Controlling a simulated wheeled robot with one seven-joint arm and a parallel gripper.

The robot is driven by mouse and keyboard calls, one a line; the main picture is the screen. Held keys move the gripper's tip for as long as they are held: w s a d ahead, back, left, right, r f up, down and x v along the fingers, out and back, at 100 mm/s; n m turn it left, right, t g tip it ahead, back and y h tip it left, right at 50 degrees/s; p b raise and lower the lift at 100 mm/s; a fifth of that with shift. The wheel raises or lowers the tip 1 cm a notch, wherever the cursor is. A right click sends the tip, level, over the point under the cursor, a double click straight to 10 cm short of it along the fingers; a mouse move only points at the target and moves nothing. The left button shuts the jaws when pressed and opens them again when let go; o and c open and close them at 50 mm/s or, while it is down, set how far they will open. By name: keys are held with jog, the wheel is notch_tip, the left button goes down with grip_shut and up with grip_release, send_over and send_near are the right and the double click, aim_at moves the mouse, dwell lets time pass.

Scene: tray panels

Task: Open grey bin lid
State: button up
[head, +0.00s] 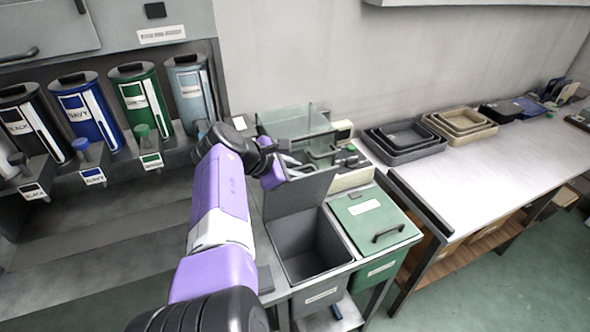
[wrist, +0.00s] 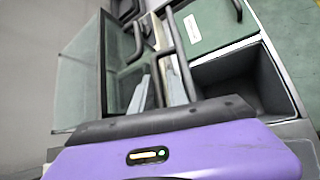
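The grey bin (head: 322,276) stands in the middle of the head view, with its inside exposed. Its grey lid (head: 301,193) stands raised, roughly upright, at the back of the opening. The bin's dark inside also shows in the wrist view (wrist: 232,78). My gripper (head: 290,168) is at the upper left part of the raised lid, partly hidden by it and my wrist. I cannot tell whether it touches the lid. In the wrist view dark bars overlap near the fingers, and the finger gap is not clear.
A green bin (head: 380,232) with a shut lid and dark handle adjoins on the right. A clear-walled box (head: 297,122) stands close behind my gripper. Nested trays (head: 404,140) sit on the white table (head: 480,172) at right. Labelled coloured canisters (head: 88,112) line the left.

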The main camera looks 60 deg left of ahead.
jog(key=shift+r, duration=0.1)
jog(key=shift+s+d+r+p, duration=0.1)
jog(key=shift+s+r+p, duration=0.35)
jog(key=shift+p, duration=0.3)
jog(key=shift+p+v, duration=0.65)
jog(key=shift+v, duration=2.55)
jog(key=shift+s+f, duration=0.1)
